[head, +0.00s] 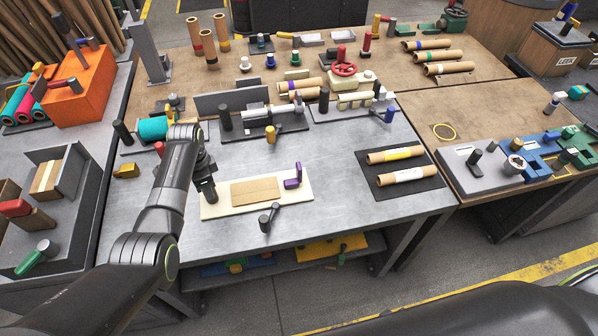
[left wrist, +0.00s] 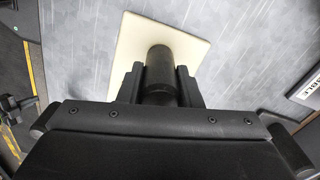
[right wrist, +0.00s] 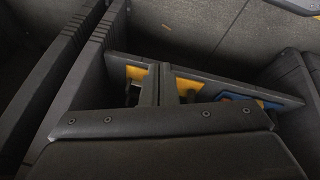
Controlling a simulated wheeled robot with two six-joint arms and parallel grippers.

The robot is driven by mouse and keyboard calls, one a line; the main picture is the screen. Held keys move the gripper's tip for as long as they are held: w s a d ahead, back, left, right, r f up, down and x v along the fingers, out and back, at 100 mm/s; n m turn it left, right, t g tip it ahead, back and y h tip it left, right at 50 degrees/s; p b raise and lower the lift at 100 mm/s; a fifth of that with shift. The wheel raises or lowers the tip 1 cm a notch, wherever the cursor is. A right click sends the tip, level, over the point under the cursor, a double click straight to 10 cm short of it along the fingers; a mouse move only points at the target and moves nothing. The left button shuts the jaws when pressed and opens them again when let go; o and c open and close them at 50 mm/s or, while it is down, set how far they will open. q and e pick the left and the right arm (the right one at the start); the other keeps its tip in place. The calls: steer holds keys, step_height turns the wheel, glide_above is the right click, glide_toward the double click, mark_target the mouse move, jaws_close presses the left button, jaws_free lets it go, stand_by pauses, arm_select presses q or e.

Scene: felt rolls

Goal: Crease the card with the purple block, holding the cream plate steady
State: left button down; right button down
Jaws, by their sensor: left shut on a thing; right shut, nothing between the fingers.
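The cream plate (head: 303,200) lies on the grey bench, with a tan card (head: 254,191) flat on it. The purple block (head: 293,181) stands at the plate's right end, beside the card. My left gripper (head: 207,190) is at the plate's left end. In the left wrist view it is shut on a dark upright post (left wrist: 158,62) that stands over the cream plate (left wrist: 190,45). The post's foot is partly hidden. My right gripper (right wrist: 168,88) is shut and empty, low by the shelf under a bench, away from the plate. The head view does not show it.
A small dark knobbed tool (head: 267,217) stands at the plate's front edge. A black mat (head: 425,184) with two tan rolls lies to the right. Metal fixtures (head: 270,128) stand behind the plate. Bare bench lies between plate and mat.

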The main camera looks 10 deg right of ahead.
mark_target(299, 173)
steer(key=w+a+r+n+t+y, duration=0.1)
steer(key=w+a+r+n+t, duration=0.15)
steer(key=w+r, duration=0.8)
steer(key=w+a+r+n+t, duration=0.1)
steer(key=w+r+n+t, duration=0.3)
steer(key=w+r, duration=0.7)
steer(key=w+a+r+m+g+y, duration=0.1)
steer(key=w+a+r+m, duration=0.1)
steer(key=w+m, duration=0.1)
steer(key=w+a+r+m+g+y, duration=0.1)
steer(key=w+a+r+m, duration=0.1)
steer(key=w+r+m, duration=0.1)
steer(key=w+a+r+m+g+y, duration=0.1)
steer(key=w+a+r+m, duration=0.1)
steer(key=w+r+m, duration=0.1)
steer(key=shift+w+m, duration=0.45)
steer(key=shift+w, duration=0.7)
steer(key=shift+w+a+r+m+g, duration=1.85)
steer(key=shift+w+r+m, duration=1.55)
steer(key=shift+m, duration=1.2)
steer(key=shift+y, duration=0.4)
steer(key=shift+w+a+f, duration=0.1)
steer(key=shift+f, duration=2.05)
steer(key=shift+w+f, duration=0.1)
steer(key=shift+f, duration=2.05)
